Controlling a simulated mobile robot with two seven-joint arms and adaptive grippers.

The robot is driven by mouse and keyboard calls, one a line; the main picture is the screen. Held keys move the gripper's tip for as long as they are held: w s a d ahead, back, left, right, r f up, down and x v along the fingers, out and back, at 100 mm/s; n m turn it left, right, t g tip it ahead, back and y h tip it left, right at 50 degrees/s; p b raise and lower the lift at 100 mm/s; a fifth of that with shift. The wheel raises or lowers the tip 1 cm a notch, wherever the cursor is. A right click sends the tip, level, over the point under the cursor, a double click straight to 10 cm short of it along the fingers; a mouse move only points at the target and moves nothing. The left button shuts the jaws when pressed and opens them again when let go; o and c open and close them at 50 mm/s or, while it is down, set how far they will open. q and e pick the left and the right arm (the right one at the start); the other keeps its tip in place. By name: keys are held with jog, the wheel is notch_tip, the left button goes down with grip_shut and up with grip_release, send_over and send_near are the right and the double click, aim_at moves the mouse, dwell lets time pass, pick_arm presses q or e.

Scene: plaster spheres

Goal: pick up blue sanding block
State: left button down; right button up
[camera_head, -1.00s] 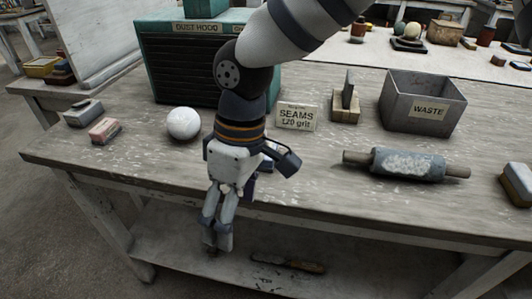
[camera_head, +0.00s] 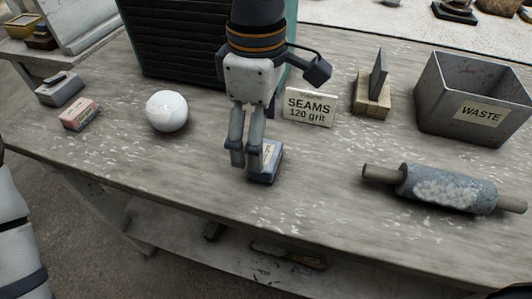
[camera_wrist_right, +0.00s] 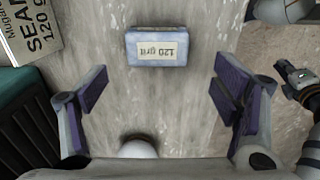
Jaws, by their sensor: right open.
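The blue sanding block (camera_head: 268,166) lies on the workbench, partly hidden behind my right gripper (camera_head: 246,164) in the head view. In the right wrist view the blue sanding block (camera_wrist_right: 157,48) shows a pale label reading 120 grit. There my right gripper (camera_wrist_right: 160,88) is open and empty, with its two fingers spread wide. The block sits beyond the fingertips, within the width of the gap. I cannot tell the exact height between the fingertips and the block.
A white sphere (camera_head: 167,111) sits left of the gripper. A SEAMS 120 grit sign (camera_head: 308,106) stands behind the block. A grey block (camera_head: 60,89) and a pink block (camera_head: 79,114) lie at left. A roller (camera_head: 445,188) and WASTE bin (camera_head: 470,104) are at right.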

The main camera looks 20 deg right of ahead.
aim_at(266, 154)
jog(key=f, duration=0.4)
jog(key=d+f, duration=0.1)
jog(key=shift+s+f, duration=0.15)
jog(key=shift+f, duration=0.25)
pick_arm(q)
jog(key=shift+s+d+f, duration=0.1)
jog(key=shift+s+f, duration=0.1)
jog(key=shift+f, duration=0.05)
pick_arm(e)
jog(key=shift+r, duration=0.1)
jog(key=c, duration=1.2)
jog(key=shift+c, duration=0.2)
